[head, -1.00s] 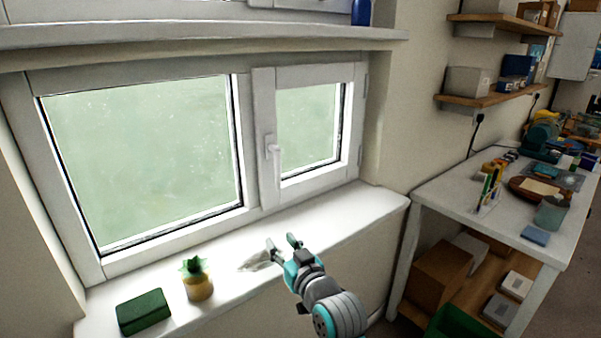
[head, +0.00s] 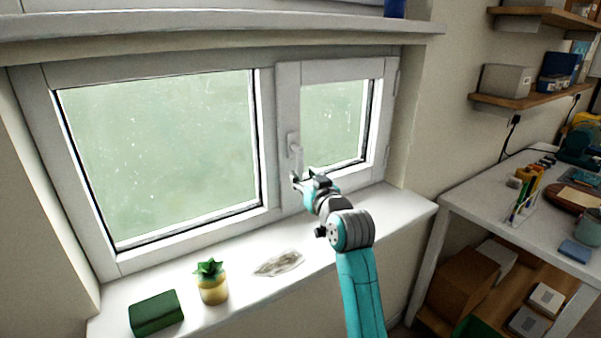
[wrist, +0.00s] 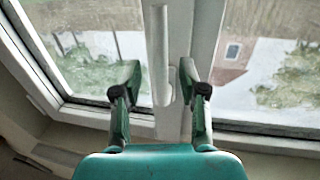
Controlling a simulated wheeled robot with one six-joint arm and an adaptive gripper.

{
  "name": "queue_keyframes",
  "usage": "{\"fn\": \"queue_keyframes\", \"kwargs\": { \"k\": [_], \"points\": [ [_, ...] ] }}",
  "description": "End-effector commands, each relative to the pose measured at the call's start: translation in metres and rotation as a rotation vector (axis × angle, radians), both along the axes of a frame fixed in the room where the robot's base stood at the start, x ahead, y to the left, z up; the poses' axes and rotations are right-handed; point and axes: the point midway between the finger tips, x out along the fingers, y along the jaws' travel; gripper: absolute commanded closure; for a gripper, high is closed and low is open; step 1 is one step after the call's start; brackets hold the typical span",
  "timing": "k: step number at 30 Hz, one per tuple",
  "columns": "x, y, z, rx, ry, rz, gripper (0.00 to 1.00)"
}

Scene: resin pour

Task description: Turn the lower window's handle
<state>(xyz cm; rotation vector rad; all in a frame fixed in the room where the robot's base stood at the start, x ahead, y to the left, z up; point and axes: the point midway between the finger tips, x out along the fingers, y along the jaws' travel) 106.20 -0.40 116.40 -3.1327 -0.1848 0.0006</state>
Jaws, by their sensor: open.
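The lower window (head: 285,120) has a large left pane and a smaller right sash. Its white handle (head: 296,150) is on the left stile of the right sash and points downward. In the wrist view the handle (wrist: 159,50) hangs between the two fingers at the top middle. My gripper (head: 305,178) is open, just at the lower end of the handle in the head view. In the wrist view my gripper (wrist: 158,78) has one finger on each side of the handle, with gaps visible; I see no clear contact.
On the sill (head: 240,285) stand a green block (head: 156,312), a potted plant (head: 211,283) and a crumpled clear item (head: 279,263). An upper ledge (head: 220,33) runs above the window. A cluttered workbench (head: 500,210) stands at the right.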

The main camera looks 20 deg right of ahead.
Motion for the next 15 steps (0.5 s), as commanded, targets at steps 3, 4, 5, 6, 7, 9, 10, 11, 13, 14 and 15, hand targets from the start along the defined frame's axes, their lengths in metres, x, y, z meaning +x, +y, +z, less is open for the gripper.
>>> {"fn": "queue_keyframes", "kwargs": {
  "k": [3,4,5,6,7,9,10,11,13,14,15],
  "points": [
    [0.016,0.002,0.0,0.0,0.0,0.0,0.58],
    [0.02,0.003,0.0,0.0,0.0,0.0,0.58],
    [0.022,0.003,0.0,0.0,0.001,0.0,0.58],
    [0.025,0.003,0.0,0.0,0.0,0.0,0.58],
    [0.027,0.003,0.0,0.0,0.0,0.0,0.58],
    [0.03,0.004,0.0,0.0,0.0,0.0,0.58],
    [0.031,0.004,0.0,0.0,0.0,0.0,0.58],
    [0.032,0.004,0.0,0.0,0.0,0.0,0.58],
    [0.032,0.004,0.0,0.0,0.0,0.0,0.58],
    [0.032,0.004,0.0,0.0,0.0,0.0,0.58],
    [0.032,0.004,0.0,0.0,0.0,0.0,0.58]
  ]
}}
